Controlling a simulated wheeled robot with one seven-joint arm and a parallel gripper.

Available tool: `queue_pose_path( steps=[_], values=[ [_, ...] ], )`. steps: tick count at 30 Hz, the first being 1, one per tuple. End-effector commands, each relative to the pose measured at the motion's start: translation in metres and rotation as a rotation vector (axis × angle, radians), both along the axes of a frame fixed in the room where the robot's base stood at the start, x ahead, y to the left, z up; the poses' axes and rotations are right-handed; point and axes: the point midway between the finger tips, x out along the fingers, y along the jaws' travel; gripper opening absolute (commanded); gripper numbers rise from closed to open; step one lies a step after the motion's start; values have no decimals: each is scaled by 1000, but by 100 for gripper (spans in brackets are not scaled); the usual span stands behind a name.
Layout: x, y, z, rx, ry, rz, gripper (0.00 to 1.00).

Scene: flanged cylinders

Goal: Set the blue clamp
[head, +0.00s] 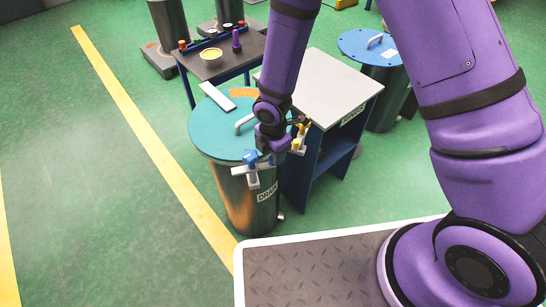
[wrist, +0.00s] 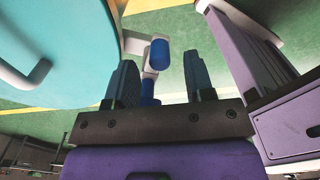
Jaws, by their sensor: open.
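The blue clamp (head: 250,158) has a blue knob and a pale metal body. It sits at the front rim of the teal-lidded drum (head: 221,128), its lower part hanging over the side. In the wrist view its blue knob (wrist: 160,54) shows just beyond and between my fingertips, with another blue part lower down between the fingers. My gripper (wrist: 160,75) is open, its two dark fingers apart on either side of the clamp. In the head view my gripper (head: 271,150) is at the drum's front right rim, right of the blue knob; its fingertips are partly hidden.
A yellow clamp (head: 299,137) is close to the right of my gripper. A grey-topped blue cabinet (head: 322,87) stands right beside the drum. Behind are a dark table (head: 222,63) with small items and a blue-lidded drum (head: 370,46). The floor at left is clear.

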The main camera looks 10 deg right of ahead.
Motion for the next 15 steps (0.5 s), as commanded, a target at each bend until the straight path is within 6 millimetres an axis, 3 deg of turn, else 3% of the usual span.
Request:
queue_pose_path(
  steps=[6, 15],
  values=[
    [0, 0, -21, -1, 1, 0, 49],
    [0, 0, -25, 1, -1, 0, 49]
  ],
)
